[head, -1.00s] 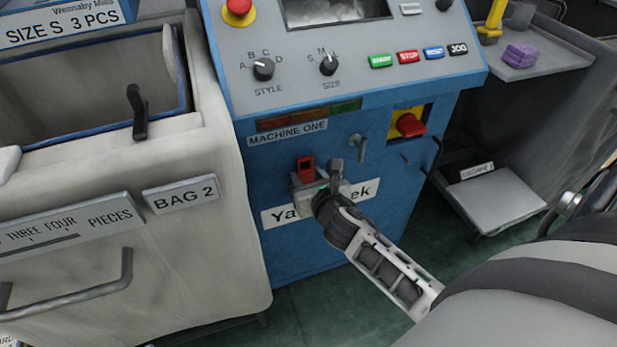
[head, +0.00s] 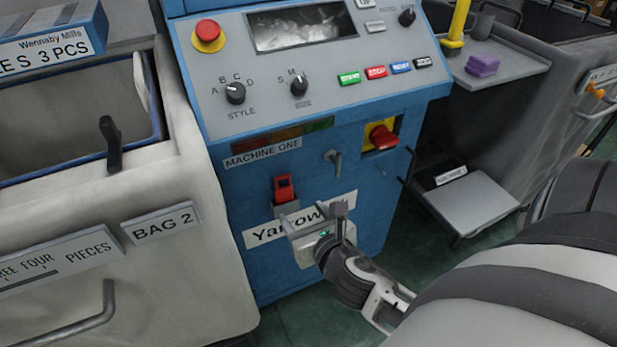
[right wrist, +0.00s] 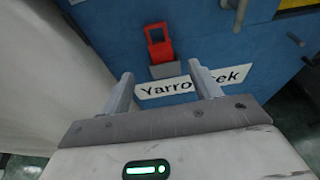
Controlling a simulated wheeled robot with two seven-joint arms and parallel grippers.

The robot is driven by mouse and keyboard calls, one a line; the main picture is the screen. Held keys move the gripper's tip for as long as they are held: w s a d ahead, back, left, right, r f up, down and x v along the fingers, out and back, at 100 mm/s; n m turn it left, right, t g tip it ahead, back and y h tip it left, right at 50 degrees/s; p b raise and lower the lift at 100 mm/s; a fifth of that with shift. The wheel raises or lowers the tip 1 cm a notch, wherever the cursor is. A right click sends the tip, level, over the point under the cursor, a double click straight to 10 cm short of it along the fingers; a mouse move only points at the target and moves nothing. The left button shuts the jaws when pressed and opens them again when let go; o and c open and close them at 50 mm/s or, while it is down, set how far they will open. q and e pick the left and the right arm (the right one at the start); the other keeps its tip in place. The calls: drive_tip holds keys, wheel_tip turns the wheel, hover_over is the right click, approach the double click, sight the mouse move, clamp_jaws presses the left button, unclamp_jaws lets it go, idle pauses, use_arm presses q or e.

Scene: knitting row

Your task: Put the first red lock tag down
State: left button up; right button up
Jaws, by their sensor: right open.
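The red lock tag (head: 284,188) stands upright in a small grey holder on the blue front of Machine One, above the Yarrow label. It has a window-like opening in its upper part. It also shows in the right wrist view (right wrist: 158,42), with the grey holder (right wrist: 165,70) under it. My right gripper (head: 312,215) is open and empty, below and in front of the tag. In the right wrist view its two fingers (right wrist: 163,78) are spread apart, pointing at the panel, with the tag beyond them and clear of them. My left gripper is not in view.
A red knob on a yellow plate (head: 381,136) and a small grey lever (head: 334,158) are to the right of the tag. The pale Bag 2 bin (head: 190,270) stands close at left. A low grey platform (head: 468,205) is at right.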

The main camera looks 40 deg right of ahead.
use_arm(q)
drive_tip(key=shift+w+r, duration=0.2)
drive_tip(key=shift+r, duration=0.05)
use_arm(e)
drive_tip(key=s+a+m+g+y, duration=0.1)
drive_tip(key=s+a+m+y, duration=0.2)
drive_tip(key=a+m, duration=0.4)
drive_tip(key=s+a+f+m+g+y, duration=0.1)
drive_tip(key=s+a+m+y, duration=0.3)
drive_tip(key=m, duration=2)
drive_tip(key=s+a+g, duration=0.1)
drive_tip(key=a, duration=0.2)
drive_tip(key=shift+s+f+m, duration=0.3)
drive_tip(key=shift+s, duration=0.05)
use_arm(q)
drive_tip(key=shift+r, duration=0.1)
use_arm(e)
drive_tip(key=shift+a+r, duration=0.1)
